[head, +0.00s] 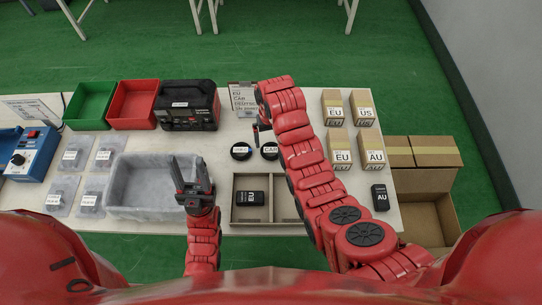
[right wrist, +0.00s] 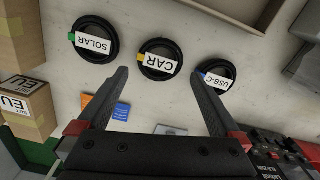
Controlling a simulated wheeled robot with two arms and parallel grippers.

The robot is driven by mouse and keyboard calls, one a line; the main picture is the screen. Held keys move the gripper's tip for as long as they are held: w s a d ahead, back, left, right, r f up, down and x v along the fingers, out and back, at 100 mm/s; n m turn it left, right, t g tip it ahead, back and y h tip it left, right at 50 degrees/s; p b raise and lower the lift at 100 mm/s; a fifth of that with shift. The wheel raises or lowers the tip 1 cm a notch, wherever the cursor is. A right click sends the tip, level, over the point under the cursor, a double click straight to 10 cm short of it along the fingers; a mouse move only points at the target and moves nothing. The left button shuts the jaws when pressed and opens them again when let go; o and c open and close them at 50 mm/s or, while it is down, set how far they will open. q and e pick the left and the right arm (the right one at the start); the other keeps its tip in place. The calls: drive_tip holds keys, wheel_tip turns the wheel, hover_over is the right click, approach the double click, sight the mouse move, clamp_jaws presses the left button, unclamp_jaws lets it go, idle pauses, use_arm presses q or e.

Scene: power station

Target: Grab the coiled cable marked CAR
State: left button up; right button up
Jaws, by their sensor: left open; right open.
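The coiled cable marked CAR (right wrist: 160,60) is a black coil with a white label and a yellow tag, flat on the table. It also shows in the head view (head: 270,151), partly covered by my right arm. My right gripper (right wrist: 158,74) is open above the table, with the CAR coil centred between and slightly beyond its fingertips, not gripped. A SOLAR coil (right wrist: 94,40) lies to its left and a USB-C coil (right wrist: 215,75) to its right in the wrist view. My left gripper (head: 188,163) is open and empty over the grey bin's right edge.
A divided wooden tray (head: 250,222) holds a black EU block (head: 250,198). The grey bin (head: 125,213), a power station (head: 187,105), green (head: 88,120) and red (head: 131,122) bins stand left. Labelled boxes (head: 340,150) stand right. Small orange and blue packets lie near my right fingers.

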sight(271, 148)
drive_tip(key=shift+f, duration=0.3)
drive_tip(key=shift+f+p, duration=0.3)
drive_tip(key=shift+p, duration=0.25)
drive_tip(key=shift+w+a+f+p, duration=0.1)
drive_tip(key=shift+w+f+p, duration=0.1)
drive_tip(key=shift+f+p, duration=0.8)
drive_tip(key=shift+f, duration=1.3)
drive_tip(key=shift+c, duration=0.2)
drive_tip(key=c, duration=1)
drive_tip(key=shift+w+r, duration=0.1)
drive_tip(key=shift+r, duration=0.05)
